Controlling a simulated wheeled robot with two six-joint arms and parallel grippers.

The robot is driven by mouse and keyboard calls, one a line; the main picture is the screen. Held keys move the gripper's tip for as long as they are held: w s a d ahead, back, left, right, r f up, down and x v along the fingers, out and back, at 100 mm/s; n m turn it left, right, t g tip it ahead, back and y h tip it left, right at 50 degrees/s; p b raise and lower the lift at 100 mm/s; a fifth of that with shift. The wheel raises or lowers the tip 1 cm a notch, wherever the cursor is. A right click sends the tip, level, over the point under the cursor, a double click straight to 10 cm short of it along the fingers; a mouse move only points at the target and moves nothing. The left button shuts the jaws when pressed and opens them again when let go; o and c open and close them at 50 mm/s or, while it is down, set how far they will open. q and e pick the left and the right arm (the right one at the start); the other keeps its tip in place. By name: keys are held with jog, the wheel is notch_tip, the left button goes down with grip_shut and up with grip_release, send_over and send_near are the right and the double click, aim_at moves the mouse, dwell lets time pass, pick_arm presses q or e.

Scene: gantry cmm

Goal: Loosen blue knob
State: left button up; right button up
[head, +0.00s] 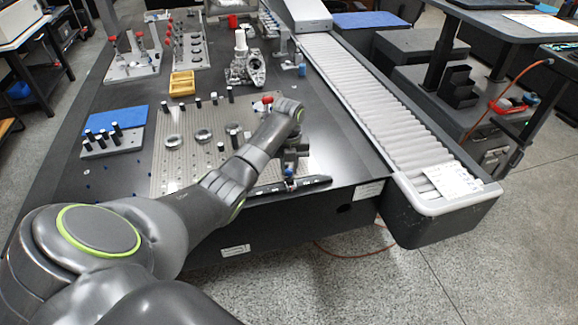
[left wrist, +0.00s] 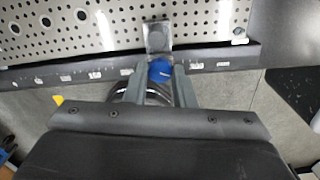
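The blue knob (head: 289,172) is small and sits at the near edge of the perforated plate in the head view, partly hidden by my left arm. In the left wrist view the blue knob (left wrist: 161,71) is round, in front of a grey metal bracket (left wrist: 158,38). My left gripper (left wrist: 161,75) has one finger on each side of the knob. The fingers look very close to its sides, but I cannot tell whether they touch it. In the head view my left gripper (head: 291,163) points down at the knob. My right gripper is not in view.
The perforated plate (head: 180,182) carries several rings and dark posts. A dark bar (head: 315,183) runs along the table's near edge. A roller conveyor (head: 370,100) lies to the right. A yellow bin (head: 182,83) and a metal casting (head: 244,70) stand farther back.

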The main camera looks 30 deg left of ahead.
pick_arm(q)
grip_shut()
jog(key=n+p, duration=0.2)
jog(key=shift+r+p, duration=0.25)
jog(key=shift+p, duration=0.05)
jog(key=n+p, duration=0.2)
jog(key=n, duration=0.1)
jog(key=shift+n+p, duration=0.3)
jog(key=shift+p, duration=0.1)
jog(key=n+p, duration=0.2)
jog(key=n, duration=0.1)
jog(key=shift+n, duration=0.3)
jog(key=n+p, duration=0.1)
jog(key=n, duration=0.3)
jog(key=shift+w+f, duration=0.1)
jog(key=shift+f, duration=0.05)
jog(key=shift+n, duration=0.3)
